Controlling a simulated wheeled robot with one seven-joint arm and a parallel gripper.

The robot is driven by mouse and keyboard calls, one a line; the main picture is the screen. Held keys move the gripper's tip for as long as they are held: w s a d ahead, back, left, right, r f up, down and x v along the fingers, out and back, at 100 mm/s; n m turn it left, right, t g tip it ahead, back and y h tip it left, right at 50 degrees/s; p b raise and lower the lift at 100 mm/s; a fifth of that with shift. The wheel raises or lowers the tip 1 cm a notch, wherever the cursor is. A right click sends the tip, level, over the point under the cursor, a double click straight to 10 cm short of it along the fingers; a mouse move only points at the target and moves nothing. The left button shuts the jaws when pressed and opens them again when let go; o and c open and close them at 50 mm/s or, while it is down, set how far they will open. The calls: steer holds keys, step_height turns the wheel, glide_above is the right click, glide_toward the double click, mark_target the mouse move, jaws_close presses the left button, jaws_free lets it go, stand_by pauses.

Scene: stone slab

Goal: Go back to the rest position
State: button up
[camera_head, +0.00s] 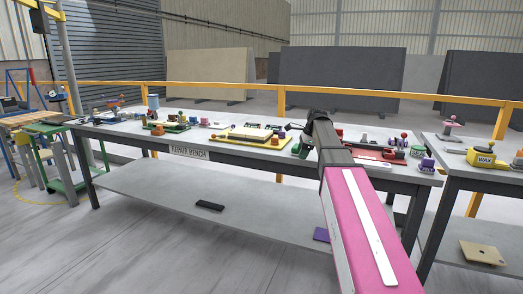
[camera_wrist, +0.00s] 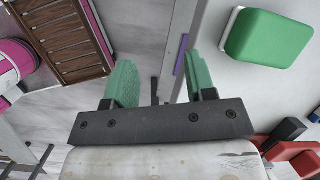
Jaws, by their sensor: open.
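My gripper shows in the wrist view (camera_wrist: 160,82) with its two green fingers wide apart and nothing between them. In the head view my pink arm reaches forward to the right part of the repair bench (camera_head: 232,138). The dark end of the arm is over the bench top, and its fingers cannot be made out there. In the wrist view a green block (camera_wrist: 268,38) with a pale base is to the right of the fingers, apart from them.
Red and dark pieces (camera_wrist: 295,150) are close to the gripper's lower right in the wrist view. Several small items and a yellow tray (camera_head: 226,137) crowd the bench. A second table with a yellow wax box (camera_head: 482,158) stands right. Open floor (camera_head: 140,250) is at front left.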

steer(key=s+f+n+h, duration=0.1)
steer(key=s+f+n, duration=0.8)
steer(key=s+f, duration=0.5)
steer(key=s+f+n+g+h, duration=0.1)
steer(key=s+f+n+h, duration=0.1)
steer(key=s+f+n, duration=0.7)
steer(key=s+f, duration=0.5)
steer(key=f, duration=0.5)
steer(key=shift+s+d+f, duration=0.15)
steer(key=shift+s+d, duration=0.15)
steer(key=shift+d, duration=0.05)
